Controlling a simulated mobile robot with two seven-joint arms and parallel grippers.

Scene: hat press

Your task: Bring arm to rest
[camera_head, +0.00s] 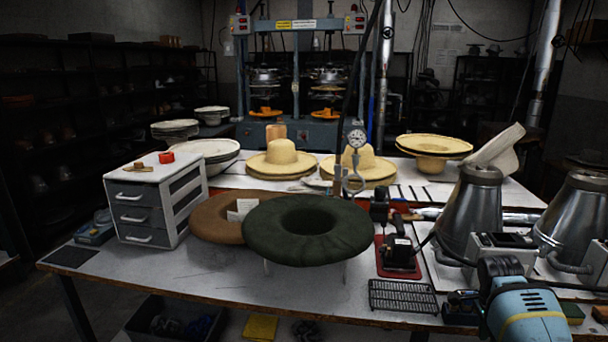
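Neither my left nor my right gripper is in view, and I can make out no arm over the worktable (215,300). A dark green felt hat ring (335,255) with a round central hollow sits at the middle front of the table. It partly covers a brown felt hat ring (212,222) to its left. Several straw hats lie behind them, including a tan one (280,158) at the centre and a stacked pair (432,145) further right.
A small drawer unit (158,203) stands at the left. Metal steamers (470,210) crowd the right side, with a light-blue machine (525,308) at the front right corner. A black wire rack (402,296) lies near the front edge. The front left tabletop is clear.

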